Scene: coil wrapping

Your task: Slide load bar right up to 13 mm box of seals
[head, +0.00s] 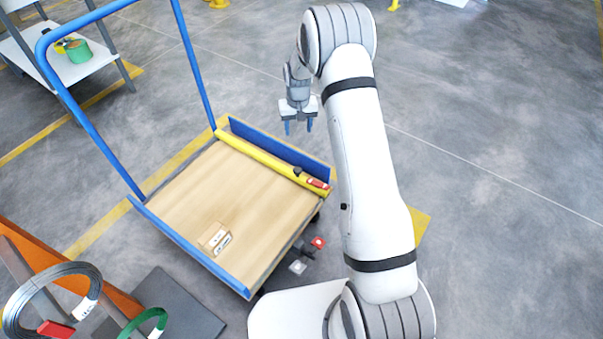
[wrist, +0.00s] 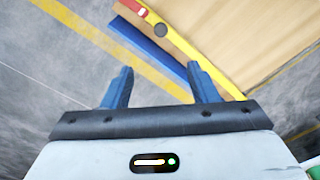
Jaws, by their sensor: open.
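The load bar is a yellow bar (head: 262,156) lying across the cart deck along its far blue side rail. It has a dark round knob (head: 297,171) and a red-and-white label (head: 318,184) near its right end. In the wrist view the yellow bar (wrist: 190,62), its knob (wrist: 160,30) and label show beyond the fingers. A small cardboard box with a white label (head: 214,238), apparently the box of seals, sits on the deck near the near rail, well apart from the bar. My gripper (head: 298,128) is open and empty, above and beyond the far rail; its blue fingers (wrist: 160,88) point toward the cart.
The cart's wooden deck (head: 190,195) is bare between bar and box. A blue handle frame (head: 75,95) rises at the left. Blue rails (head: 280,148) edge the deck. Strap coils (head: 40,290) stand at lower left, a shelf (head: 75,65) at upper left.

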